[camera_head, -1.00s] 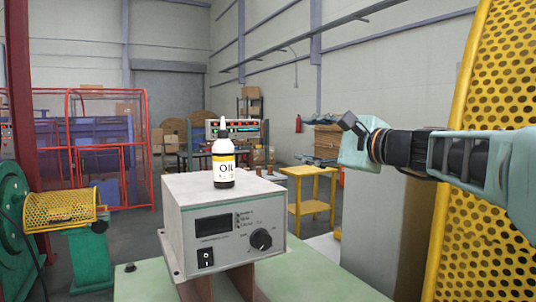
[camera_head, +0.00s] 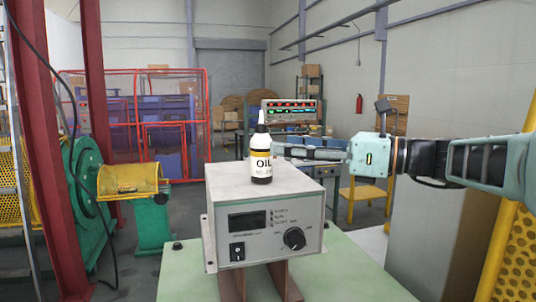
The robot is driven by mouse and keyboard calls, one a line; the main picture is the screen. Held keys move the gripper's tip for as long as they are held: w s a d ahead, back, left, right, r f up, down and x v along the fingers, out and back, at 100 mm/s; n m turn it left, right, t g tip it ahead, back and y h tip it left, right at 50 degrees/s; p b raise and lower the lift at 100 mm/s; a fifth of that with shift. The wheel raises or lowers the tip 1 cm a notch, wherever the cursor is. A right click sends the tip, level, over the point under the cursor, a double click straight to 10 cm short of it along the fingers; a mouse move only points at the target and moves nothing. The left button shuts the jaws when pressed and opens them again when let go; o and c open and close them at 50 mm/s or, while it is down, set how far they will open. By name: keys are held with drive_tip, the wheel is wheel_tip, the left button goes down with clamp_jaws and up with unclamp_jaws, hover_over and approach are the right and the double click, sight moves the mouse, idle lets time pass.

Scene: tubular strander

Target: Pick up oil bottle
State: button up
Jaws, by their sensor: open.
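The oil bottle (camera_head: 261,165) is small, with a white pointed nozzle, a white and yellow label reading "OIL" and a dark base. It stands upright on top of the grey control box (camera_head: 225,185). My gripper (camera_head: 283,151) reaches in from the right, level with the bottle's upper half. Its fingers point left and their tips are close to the bottle's right side in the picture. I cannot tell whether they touch it or lie behind it. The jaws are open and hold nothing that I can see.
The control box has a dark display, a switch and a knob, and stands on brown supports on a pale green table (camera_head: 345,265). A green machine with a yellow mesh guard (camera_head: 130,180) is at left. A yellow stand (camera_head: 365,192) is behind my arm.

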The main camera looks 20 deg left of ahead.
sight(260, 148)
drive_tip(key=shift+w+a, duration=0.2)
drive_tip(key=shift+a, duration=0.8)
drive_tip(key=shift+w+a+f, duration=0.2)
drive_tip(key=shift+w+a, duration=0.05)
drive_tip(key=shift+a, duration=0.6)
drive_tip(key=shift+w+a+f, duration=0.2)
drive_tip(key=shift+w+a, duration=0.05)
drive_tip(key=shift+a, duration=0.65)
drive_tip(key=shift+w+a+f, duration=0.2)
drive_tip(key=shift+w+a, duration=0.05)
drive_tip(key=shift+a, duration=0.6)
drive_tip(key=shift+c, duration=0.3)
drive_tip(key=c, duration=1.3)
